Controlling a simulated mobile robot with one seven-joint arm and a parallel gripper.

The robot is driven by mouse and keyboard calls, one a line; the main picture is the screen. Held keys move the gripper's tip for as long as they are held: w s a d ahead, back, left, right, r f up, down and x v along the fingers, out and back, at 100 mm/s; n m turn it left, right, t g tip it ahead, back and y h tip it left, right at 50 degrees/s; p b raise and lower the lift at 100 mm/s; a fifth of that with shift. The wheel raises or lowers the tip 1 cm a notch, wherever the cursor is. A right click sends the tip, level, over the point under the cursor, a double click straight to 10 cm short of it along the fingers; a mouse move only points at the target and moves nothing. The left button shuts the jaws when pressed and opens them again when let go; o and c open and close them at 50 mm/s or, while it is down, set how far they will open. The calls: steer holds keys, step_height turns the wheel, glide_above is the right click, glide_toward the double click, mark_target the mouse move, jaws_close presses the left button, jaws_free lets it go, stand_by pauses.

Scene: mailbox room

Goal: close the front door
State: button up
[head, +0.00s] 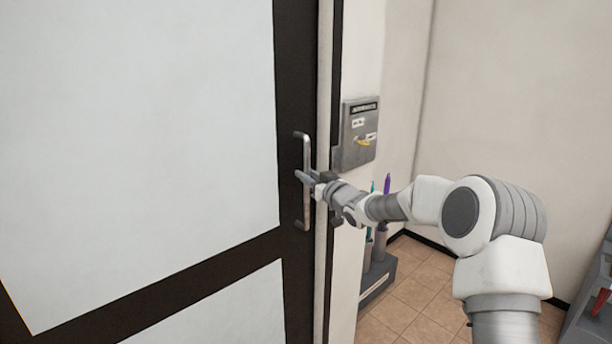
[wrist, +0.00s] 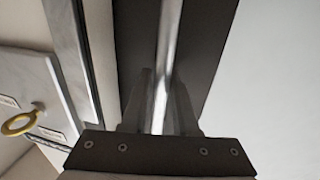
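The front door (head: 150,120) has a dark frame with large pale panels and fills the left of the head view. Its edge lies close beside the pale jamb at its right; I cannot tell whether it is fully closed. A vertical metal bar handle (head: 306,205) is mounted on the dark stile near that edge. My gripper (head: 308,178) reaches the handle from the right, at about its middle. In the wrist view, the handle (wrist: 170,40) runs between the two fingers of my gripper (wrist: 160,100), which look closed in on it. The finger contact faces are hidden.
A grey wall box (head: 357,135) with a yellow key-like piece hangs right of the door; the yellow ring (wrist: 18,124) shows in the wrist view. A grey stand (head: 378,275) with umbrella-like items stands below. Tiled floor (head: 425,290) is open to the right.

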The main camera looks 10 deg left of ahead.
steer(key=o, duration=0.4)
steer(key=shift+w+d+f, duration=0.1)
steer(key=shift+w+d, duration=0.1)
steer(key=shift+d, duration=0.15)
steer(key=shift+a, duration=0.15)
steer(key=shift+s, duration=0.1)
steer(key=v, duration=1.7)
steer(key=shift+s+b, duration=0.15)
steer(key=shift+b, duration=0.15)
